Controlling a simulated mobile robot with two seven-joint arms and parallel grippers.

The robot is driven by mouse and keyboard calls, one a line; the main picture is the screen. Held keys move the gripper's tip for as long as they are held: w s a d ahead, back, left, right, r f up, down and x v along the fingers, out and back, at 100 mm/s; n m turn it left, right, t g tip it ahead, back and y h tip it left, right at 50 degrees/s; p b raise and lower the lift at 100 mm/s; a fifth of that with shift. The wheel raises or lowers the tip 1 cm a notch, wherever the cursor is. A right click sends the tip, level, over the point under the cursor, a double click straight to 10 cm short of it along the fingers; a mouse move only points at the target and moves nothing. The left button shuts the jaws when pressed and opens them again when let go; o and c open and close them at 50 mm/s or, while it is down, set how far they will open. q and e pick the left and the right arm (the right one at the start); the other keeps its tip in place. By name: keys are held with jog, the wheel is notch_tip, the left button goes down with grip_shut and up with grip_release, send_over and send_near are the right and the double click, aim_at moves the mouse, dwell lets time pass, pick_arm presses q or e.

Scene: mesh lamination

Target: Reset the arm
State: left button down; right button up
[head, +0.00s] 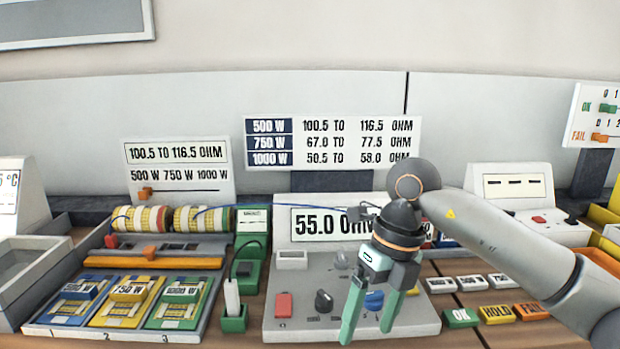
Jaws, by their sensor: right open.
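My right gripper (372,312) comes in from the right on my grey right arm (500,240). Its green fingers are apart and point down, with nothing between them. It hangs over the grey meter console (335,262), in front of the lower right of its display (322,224), which reads 55.0 OHM. The fingers cover part of the console near a blue knob (374,300); I cannot tell whether they touch it. My left gripper is not in view.
A tray of blue, yellow and green slots (125,308) and two wound coils (140,218) lie left. Green OK (460,318), HOLD (496,313) and FAIL blocks lie right, beside the arm. A range chart (333,143) stands behind. A grey bin (25,270) is far left.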

jog(key=s+a+r+m+g+y+p, duration=0.1)
jog(key=s+a+g+y+p, duration=0.1)
jog(key=s+a+y, duration=0.4)
jog(key=s+a+r+g+y+p, duration=0.1)
jog(key=s+a+g+y, duration=0.15)
jog(key=a+y, duration=0.6)
jog(key=w+d+m+t+y+p, duration=0.35)
jog(key=w+m+t, duration=0.45)
jog(key=m+t, duration=1.05)
jog(key=d+f+m+t+h+p, duration=0.1)
jog(key=d+f+m+t+h, duration=0.3)
jog(key=d+f+m+h, duration=0.65)
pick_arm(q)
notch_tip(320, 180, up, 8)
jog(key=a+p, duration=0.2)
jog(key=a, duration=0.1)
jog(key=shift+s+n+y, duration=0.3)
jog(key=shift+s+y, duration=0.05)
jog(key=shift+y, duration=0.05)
pick_arm(e)
jog(key=s+d+f+m+g+h, duration=0.3)
jog(key=s+d+f+m+h, duration=0.1)
jog(key=s+f, duration=0.4)
jog(key=s+d+f+m+g+h, duration=0.3)
jog(key=s+f, duration=0.5)
jog(key=f, duration=0.4)
jog(key=shift+s+d+m+g+h, duration=0.35)
jog(key=shift+d+m+g, duration=0.5)
jog(key=shift+m, duration=0.35)
